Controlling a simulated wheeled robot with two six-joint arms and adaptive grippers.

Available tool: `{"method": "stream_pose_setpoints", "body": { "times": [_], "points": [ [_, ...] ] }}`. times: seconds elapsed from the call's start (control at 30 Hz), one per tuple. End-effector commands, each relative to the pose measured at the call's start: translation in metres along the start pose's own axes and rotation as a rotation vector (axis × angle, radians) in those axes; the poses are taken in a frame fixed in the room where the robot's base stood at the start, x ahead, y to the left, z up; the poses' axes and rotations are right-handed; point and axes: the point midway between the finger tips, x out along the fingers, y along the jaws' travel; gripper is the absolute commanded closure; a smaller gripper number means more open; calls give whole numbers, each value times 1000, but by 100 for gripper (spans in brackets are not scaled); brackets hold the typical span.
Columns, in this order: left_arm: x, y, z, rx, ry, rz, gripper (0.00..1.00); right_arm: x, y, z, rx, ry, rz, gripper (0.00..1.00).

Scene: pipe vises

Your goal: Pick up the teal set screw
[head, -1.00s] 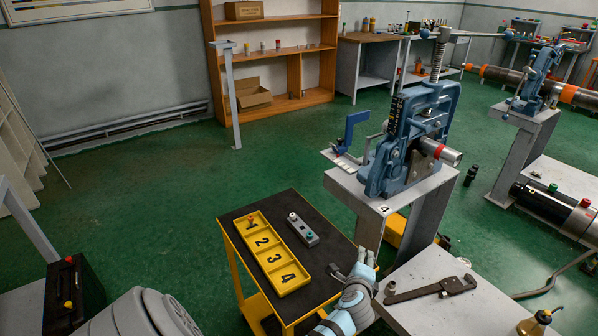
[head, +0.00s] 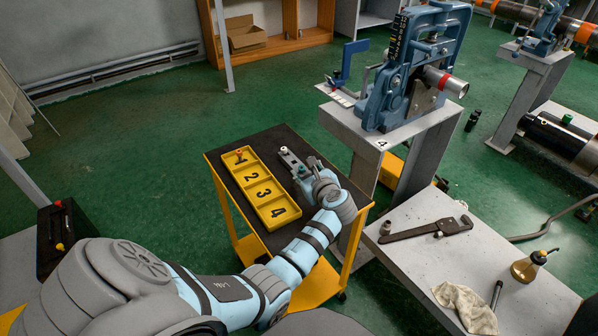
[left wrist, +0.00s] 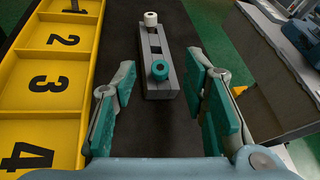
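The teal set screw (left wrist: 160,70) stands in the near end of a grey slotted block (left wrist: 158,45), with a white-topped piece (left wrist: 151,19) at the block's far end. In the head view, the block (head: 290,160) lies on the dark cart top, right of the yellow tray. My left gripper (left wrist: 160,84) is open and empty. In its wrist view the fingers lie to either side of the teal screw, apart from it; the height between them is hard to tell. In the head view, the left gripper (head: 308,174) partly covers the block's near end. My right gripper is out of view.
The yellow numbered tray (head: 262,189) lies left of the block, with a small red-topped piece (head: 240,154) in compartment 1. A blue pipe vise (head: 415,75) on a grey stand rises behind the cart to the right. A grey table (head: 430,270) with a wrench stands at right.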

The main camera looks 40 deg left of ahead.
Motion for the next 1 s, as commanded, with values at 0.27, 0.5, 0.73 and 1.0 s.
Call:
{"method": "stream_pose_setpoints", "body": {
  "times": [0.27,0.5,0.73,1.0],
  "points": [
    [11,-3,-4,6,4,-11,60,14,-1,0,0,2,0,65],
    [10,-5,-5,6,6,-14,92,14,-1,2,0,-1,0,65],
    [10,-3,-5,6,5,-12,100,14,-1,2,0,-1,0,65],
    [6,-4,7,3,4,-9,100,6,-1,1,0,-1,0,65]
  ]
}}
